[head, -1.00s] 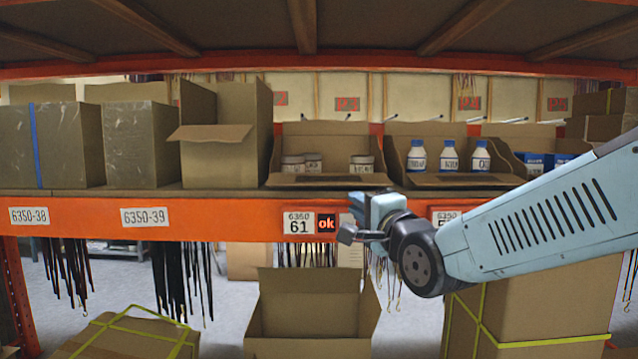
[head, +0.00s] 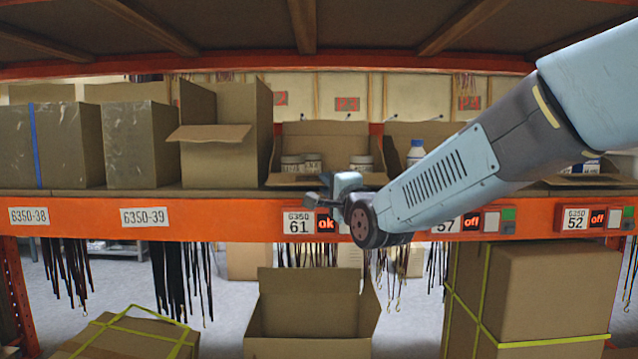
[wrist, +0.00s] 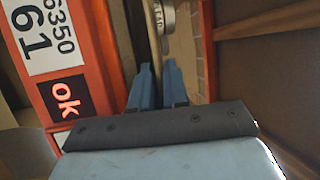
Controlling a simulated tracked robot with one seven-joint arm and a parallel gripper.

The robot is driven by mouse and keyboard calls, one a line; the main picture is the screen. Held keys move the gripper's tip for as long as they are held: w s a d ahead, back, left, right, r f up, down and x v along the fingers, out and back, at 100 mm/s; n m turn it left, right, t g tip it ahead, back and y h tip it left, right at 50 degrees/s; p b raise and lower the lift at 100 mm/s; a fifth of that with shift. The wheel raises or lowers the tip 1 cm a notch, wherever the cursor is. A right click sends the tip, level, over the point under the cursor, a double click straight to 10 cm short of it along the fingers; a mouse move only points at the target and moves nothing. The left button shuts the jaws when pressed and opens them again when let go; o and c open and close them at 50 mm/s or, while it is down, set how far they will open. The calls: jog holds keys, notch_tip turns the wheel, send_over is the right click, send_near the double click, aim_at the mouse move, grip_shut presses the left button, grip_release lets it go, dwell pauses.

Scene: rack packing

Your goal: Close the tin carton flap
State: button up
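The tin carton (head: 325,136) stands on the shelf above the label 61, its back panel upright and its front open. Several light tins (head: 293,164) show inside it. Its front flap (head: 287,181) is folded down and out along the shelf edge, partly hidden by my gripper. My gripper (head: 322,190) is just in front of the flap's right part; whether it touches cannot be told.
A taller open carton (head: 220,160) stands close on the left. A carton with a white bottle (head: 416,153) stands on the right, partly hidden by my arm. The orange shelf beam (head: 250,222) runs below. An open box (head: 310,305) sits underneath.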

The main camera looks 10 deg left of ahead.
jog(key=shift+x, duration=0.85)
jog(key=shift+c, duration=1.3)
grip_shut()
jog(key=shift+f, duration=0.15)
